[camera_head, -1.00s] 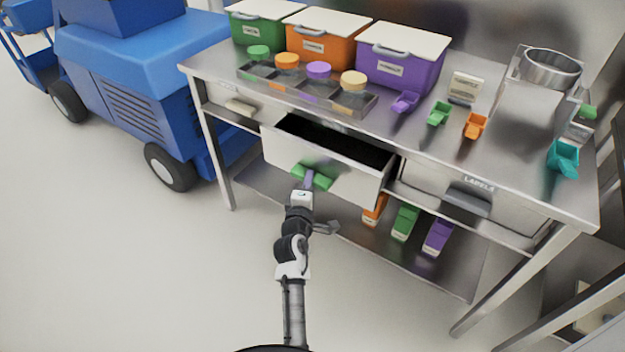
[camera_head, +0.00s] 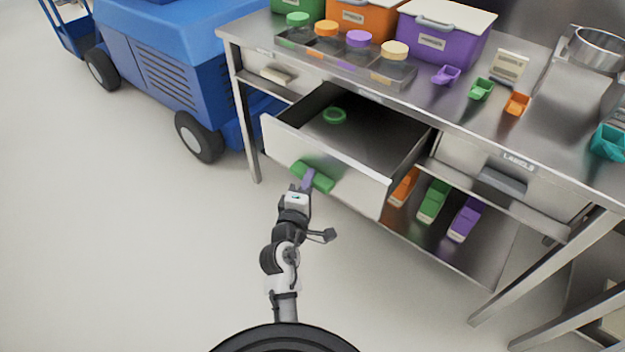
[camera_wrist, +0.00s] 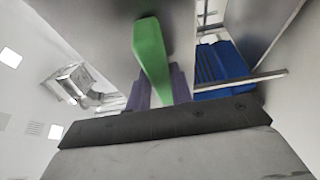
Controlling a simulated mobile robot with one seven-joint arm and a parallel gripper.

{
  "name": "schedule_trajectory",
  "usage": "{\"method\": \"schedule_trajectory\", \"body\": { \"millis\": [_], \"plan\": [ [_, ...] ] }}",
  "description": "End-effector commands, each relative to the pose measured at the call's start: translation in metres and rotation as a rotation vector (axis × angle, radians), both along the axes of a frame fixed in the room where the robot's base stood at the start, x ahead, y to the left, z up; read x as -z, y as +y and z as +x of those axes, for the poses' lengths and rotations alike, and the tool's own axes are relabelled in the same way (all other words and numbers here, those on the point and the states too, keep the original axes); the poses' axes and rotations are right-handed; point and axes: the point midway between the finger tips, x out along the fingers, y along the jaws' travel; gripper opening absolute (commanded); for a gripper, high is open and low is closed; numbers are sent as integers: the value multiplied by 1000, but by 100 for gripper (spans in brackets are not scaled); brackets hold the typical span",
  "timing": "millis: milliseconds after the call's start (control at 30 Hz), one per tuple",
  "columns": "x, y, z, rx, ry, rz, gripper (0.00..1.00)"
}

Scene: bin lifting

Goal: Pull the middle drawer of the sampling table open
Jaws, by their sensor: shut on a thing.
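The middle drawer (camera_head: 335,165) of the steel sampling table (camera_head: 455,118) stands well out from the table front, with its dark inside showing. A green ring-like item (camera_head: 335,115) lies on the drawer floor toward the back. The drawer front carries a green bar handle (camera_head: 313,177). My gripper (camera_head: 307,181) is shut on this handle from the front. In the wrist view the green handle (camera_wrist: 150,55) runs between my purple fingers (camera_wrist: 160,88). The fingertips are partly hidden behind the handle in the wrist view.
Lidded bins, including a purple one (camera_head: 440,38), and a tray of jars (camera_head: 345,58) stand on the tabletop with several scoops. A drawer marked LABELS (camera_head: 495,170) is at right. A blue vehicle (camera_head: 165,70) stands at left. The floor in front is clear.

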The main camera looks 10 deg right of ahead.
Motion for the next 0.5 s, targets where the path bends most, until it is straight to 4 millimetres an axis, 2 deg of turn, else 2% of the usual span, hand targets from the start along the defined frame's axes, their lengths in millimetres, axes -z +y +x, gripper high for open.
{"method": "schedule_trajectory", "body": {
  "millis": [267,300,433,500],
  "plan": [
    [0,1,0,-2,0,1,0],
    [0,1,0,-2,0,0,26],
    [0,1,0,-1,0,0,43],
    [0,0,0,-1,0,0,44]
  ]
}}
